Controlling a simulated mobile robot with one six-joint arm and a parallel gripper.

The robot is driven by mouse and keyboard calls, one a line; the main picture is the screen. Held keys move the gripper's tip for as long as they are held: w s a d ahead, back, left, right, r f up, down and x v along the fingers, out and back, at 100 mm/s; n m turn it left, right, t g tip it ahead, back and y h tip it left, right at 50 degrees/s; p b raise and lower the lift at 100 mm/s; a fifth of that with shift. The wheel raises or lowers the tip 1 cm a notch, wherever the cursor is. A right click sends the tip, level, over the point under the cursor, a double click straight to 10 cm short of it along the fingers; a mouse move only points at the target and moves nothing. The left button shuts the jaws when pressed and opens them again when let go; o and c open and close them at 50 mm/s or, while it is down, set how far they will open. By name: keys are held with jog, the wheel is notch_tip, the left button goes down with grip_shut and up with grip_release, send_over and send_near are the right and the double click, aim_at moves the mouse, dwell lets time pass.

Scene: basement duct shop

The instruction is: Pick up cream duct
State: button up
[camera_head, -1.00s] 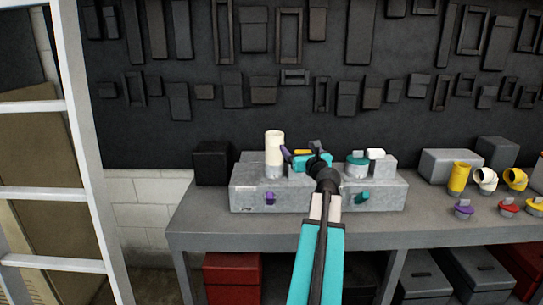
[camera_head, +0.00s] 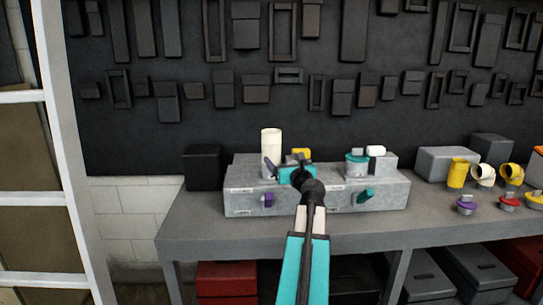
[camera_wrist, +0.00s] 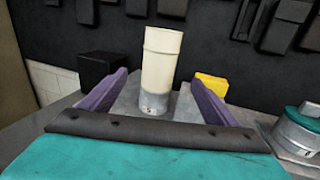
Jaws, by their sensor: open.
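The cream duct (camera_head: 271,142) is an upright cylinder at the left end of the grey metal block (camera_head: 315,201) on the workbench. In the wrist view the cream duct (camera_wrist: 161,62) stands on a grey collar (camera_wrist: 154,102), centred between my two purple fingers. My gripper (camera_head: 284,163) is in front of the duct, teal with purple fingers. In the wrist view my gripper (camera_wrist: 160,95) is open, with a gap on either side of the duct. The fingertips look close to the duct's lower part, but I cannot tell the exact depth.
A black box (camera_head: 203,167) stands left of the metal block. A yellow piece (camera_wrist: 211,86) is right of the duct. A teal-ringed collar (camera_head: 356,163) sits on the block's right part. Yellow ducts (camera_head: 457,175) and a grey box (camera_head: 447,163) are further right on the bench (camera_head: 440,222).

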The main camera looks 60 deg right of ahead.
aim_at(275, 151)
jog(key=shift+d, duration=0.1)
jog(key=shift+p+x, duration=0.6)
jog(key=shift+x, duration=3.65)
jog(key=shift+p+x, duration=0.6)
jog(key=shift+x, duration=2)
jog(key=shift+w, duration=0.1)
jog(key=c, duration=1.3)
